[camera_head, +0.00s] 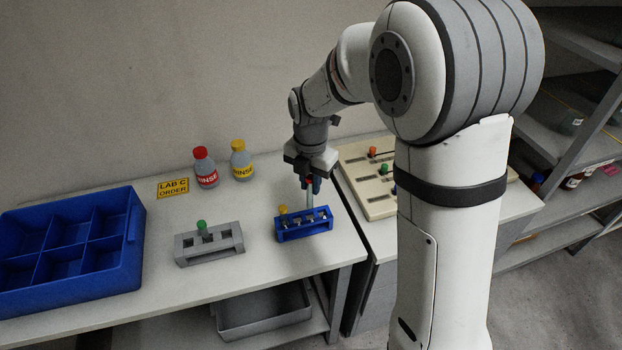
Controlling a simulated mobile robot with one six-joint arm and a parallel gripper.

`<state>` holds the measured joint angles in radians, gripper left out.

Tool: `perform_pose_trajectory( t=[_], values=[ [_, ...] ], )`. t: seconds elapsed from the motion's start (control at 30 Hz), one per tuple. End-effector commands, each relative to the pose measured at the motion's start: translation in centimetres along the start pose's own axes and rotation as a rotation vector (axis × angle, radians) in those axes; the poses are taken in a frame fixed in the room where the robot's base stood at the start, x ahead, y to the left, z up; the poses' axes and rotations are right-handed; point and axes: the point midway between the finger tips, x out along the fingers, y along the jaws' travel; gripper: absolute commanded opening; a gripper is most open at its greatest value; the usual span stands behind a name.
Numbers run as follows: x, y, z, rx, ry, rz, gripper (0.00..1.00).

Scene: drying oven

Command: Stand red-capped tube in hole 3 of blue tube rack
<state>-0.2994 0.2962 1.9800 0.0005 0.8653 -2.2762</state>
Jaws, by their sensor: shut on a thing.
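The blue tube rack (304,233) stands near the right end of the white table. A yellow-capped tube (283,210) sits in its left end. My gripper (310,185) points down above the right part of the rack. It is shut on the red-capped tube (310,199), which hangs upright below the fingers. The tube's lower end is at the rack's top, right of the middle. I cannot tell whether it is inside a hole or just above one. The fingers hide part of the red cap.
A grey rack (209,247) with a green-capped tube (203,227) stands to the left. A blue compartment crate (137,225) is at far left. Red-capped (205,168) and yellow-capped (241,160) rinse bottles stand at the back. A cream board (352,160) with several capped items lies right.

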Motion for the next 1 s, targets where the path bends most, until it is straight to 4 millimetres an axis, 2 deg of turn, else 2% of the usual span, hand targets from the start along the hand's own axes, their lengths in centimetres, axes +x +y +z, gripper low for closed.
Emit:
perform_pose_trajectory(
  t=[0.03,0.1,0.27,1.0],
  values=[
    [0.9,0.0,0.0,0.000,0.001,-0.001,0.00],
    [1.5,0.0,0.0,0.000,0.001,-0.001,0.00],
    [2.3,0.0,0.0,0.001,0.000,0.000,0.00],
    [2.3,-0.1,0.1,0.002,0.000,0.000,0.00]
  ],
)
